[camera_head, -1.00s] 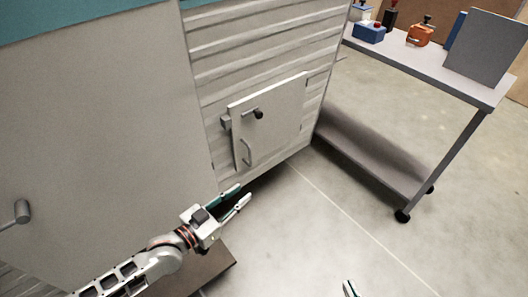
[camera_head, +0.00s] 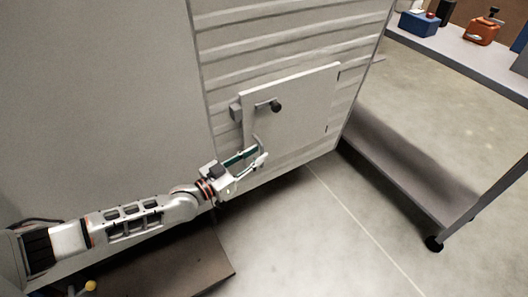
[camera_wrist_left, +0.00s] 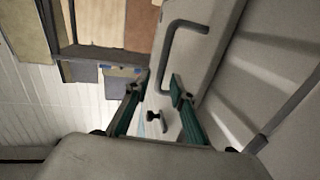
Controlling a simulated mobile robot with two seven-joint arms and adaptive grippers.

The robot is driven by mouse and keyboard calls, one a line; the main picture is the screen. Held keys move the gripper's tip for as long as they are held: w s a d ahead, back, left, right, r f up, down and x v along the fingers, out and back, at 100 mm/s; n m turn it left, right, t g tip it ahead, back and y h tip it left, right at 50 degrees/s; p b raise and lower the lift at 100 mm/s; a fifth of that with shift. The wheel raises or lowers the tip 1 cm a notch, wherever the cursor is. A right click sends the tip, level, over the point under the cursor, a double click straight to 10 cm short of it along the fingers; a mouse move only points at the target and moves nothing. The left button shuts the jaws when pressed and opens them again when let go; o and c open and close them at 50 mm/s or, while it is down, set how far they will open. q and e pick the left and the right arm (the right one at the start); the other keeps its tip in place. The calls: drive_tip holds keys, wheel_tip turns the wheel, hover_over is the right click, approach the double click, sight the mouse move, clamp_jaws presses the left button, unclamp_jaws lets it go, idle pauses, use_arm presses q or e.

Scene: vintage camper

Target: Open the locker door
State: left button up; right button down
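The locker door (camera_head: 305,100) is a pale panel on the camper's ribbed side wall. It looks closed or nearly so; I cannot tell exactly. A dark-knobbed latch lever (camera_head: 276,105) is at its upper left, and the knob also shows in the left wrist view (camera_wrist_left: 155,116). The grey bar handle (camera_wrist_left: 187,25) is at the door's lower left, partly hidden by my gripper in the head view. My left gripper (camera_head: 262,156) is at the handle. In the left wrist view its fingers (camera_wrist_left: 161,82) are apart, with the bar appearing between the tips. My right gripper is out of view.
A grey wheeled cart (camera_head: 440,175) stands right of the camper, with a blue box (camera_head: 418,24) and an orange item (camera_head: 482,30) on top. A brown step (camera_head: 185,265) lies below my left arm. The floor before the door is clear.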

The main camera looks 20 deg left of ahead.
use_arm(q)
drive_tip(key=shift+x, duration=1.5)
clamp_jaws()
drive_tip(key=shift+s, duration=0.1)
